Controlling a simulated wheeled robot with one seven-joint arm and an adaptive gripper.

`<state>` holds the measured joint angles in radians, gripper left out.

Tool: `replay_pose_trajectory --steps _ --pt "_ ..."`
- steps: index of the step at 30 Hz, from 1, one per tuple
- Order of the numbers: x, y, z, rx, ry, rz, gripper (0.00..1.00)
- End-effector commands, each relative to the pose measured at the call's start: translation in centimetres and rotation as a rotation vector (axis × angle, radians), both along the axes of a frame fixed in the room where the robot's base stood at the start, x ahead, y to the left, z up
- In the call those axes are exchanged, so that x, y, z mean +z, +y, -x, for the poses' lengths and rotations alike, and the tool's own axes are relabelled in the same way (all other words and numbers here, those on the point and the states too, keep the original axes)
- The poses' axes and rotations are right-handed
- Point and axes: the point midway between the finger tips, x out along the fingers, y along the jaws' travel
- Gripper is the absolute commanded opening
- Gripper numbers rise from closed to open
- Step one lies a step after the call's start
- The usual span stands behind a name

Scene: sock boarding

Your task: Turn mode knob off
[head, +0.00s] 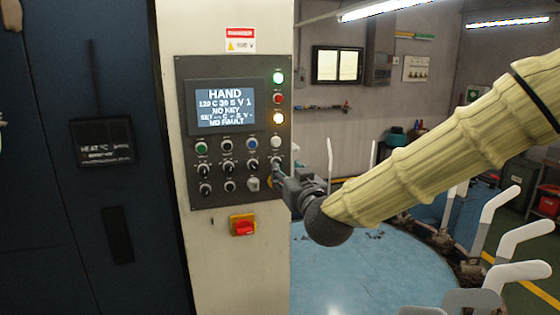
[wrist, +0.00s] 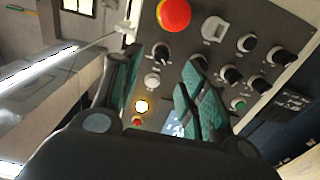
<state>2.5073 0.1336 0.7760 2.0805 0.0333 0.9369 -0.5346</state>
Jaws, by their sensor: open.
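The control panel (head: 236,203) is dark grey, with a lit screen (head: 226,106) reading HAND at its top and rows of knobs and buttons below. My gripper (head: 278,172) is at the panel's lower right edge, pointing at it. In the wrist view my gripper (wrist: 160,66) is open, its teal-padded fingers apart. A black knob (wrist: 160,50) shows between the fingertips, below a white button (head: 275,142). I cannot tell whether the fingers touch it. Its label is unreadable, so I cannot tell for sure that it is the mode knob.
A red mushroom button (wrist: 173,14) and a pale key switch (wrist: 213,30) are close to the fingers. Several other black knobs lie to the left in the head view. A red-and-yellow switch (head: 243,227) is below the panel. A blue round table (head: 370,265) stands at the right.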

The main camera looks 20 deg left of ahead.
Motion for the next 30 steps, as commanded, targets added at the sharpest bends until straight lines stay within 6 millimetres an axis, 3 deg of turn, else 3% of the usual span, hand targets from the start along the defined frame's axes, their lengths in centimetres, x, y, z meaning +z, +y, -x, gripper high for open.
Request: replay_pose_trajectory --steps 12,27,30 --pt "0.1 3.0 -4.2 0.002 0.002 -0.001 0.42" --pt "-0.1 3.7 -5.1 0.003 0.001 0.001 0.42" --pt "-0.1 3.7 -5.1 0.003 0.001 0.000 0.26"
